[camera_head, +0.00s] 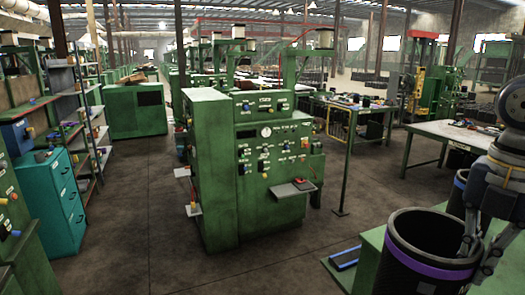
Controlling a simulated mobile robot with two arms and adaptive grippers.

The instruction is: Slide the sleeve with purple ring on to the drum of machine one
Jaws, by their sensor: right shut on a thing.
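The black sleeve with the purple ring (408,262) stands upright at the bottom right, its open top facing up and its lower part cut off by the picture edge. My right gripper (473,262) points down at its right rim and is shut on the wall, with one finger inside and one outside. A green machine with a control panel (265,150) stands in the middle. I cannot tell whether it is machine one, and no drum is clearly visible. My left gripper is not in view.
Another dark sleeve (457,196) stands behind the held one, partly hidden by my right arm. A green surface (350,262) with a blue bar lies beside the sleeves. A white-topped table (440,130) is at the right, shelves (90,120) at the left. The left-front floor is clear.

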